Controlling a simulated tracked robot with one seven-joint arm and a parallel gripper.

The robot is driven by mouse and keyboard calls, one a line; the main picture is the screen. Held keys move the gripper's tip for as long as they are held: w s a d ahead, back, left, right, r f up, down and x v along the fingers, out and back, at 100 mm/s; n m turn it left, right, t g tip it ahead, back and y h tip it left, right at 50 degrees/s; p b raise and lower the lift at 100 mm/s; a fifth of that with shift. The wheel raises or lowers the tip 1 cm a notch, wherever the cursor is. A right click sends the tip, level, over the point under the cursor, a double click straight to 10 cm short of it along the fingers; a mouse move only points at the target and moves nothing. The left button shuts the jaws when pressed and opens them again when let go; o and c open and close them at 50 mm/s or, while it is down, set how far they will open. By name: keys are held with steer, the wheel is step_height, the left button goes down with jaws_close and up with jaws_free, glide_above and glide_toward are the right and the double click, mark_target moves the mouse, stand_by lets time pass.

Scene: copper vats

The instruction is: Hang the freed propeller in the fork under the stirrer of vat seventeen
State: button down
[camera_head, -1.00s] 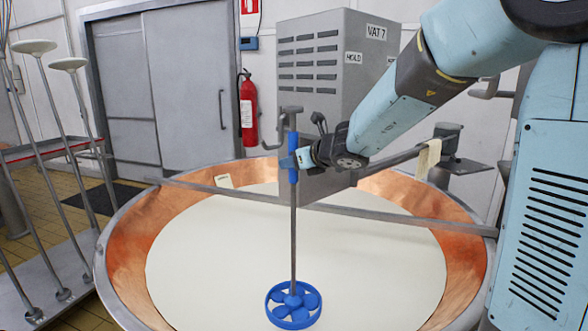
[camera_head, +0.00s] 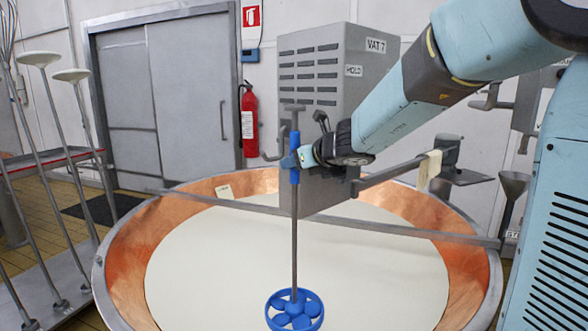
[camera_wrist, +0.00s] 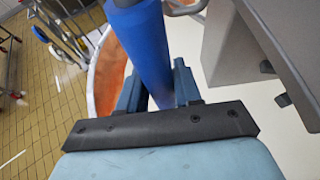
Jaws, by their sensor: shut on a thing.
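The propeller (camera_head: 295,309) is a blue ringed fan at the lower end of a long grey rod. It hangs upright over the white liquid (camera_head: 340,250) of the copper vat (camera_head: 125,245). My gripper (camera_head: 293,161) is shut on the rod's blue sleeve (camera_head: 294,145); the sleeve also shows between the fingers in the wrist view (camera_wrist: 140,45). The rod ends at the top in a small grey crosspiece (camera_head: 294,108). The grey stirrer housing (camera_head: 312,95) behind it is labelled VAT 7, with a HOLD label. I cannot make out a fork or a seventeen label.
A flat metal bar (camera_head: 320,218) spans the vat. A bracket arm with a pale cloth (camera_head: 430,170) is at right. A rack of long-handled discs (camera_head: 70,75) stands at left. A red extinguisher (camera_head: 249,122) and sliding door (camera_head: 180,90) are behind.

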steer(key=s+d+r, duration=0.1)
steer(key=r, duration=0.8)
steer(key=s+d+r, duration=0.1)
steer(key=s+r, duration=0.1)
steer(key=r, duration=0.8)
steer(key=shift+s+d, duration=0.3)
steer(key=shift+d, duration=0.05)
stand_by(0.9)
stand_by(1.3)
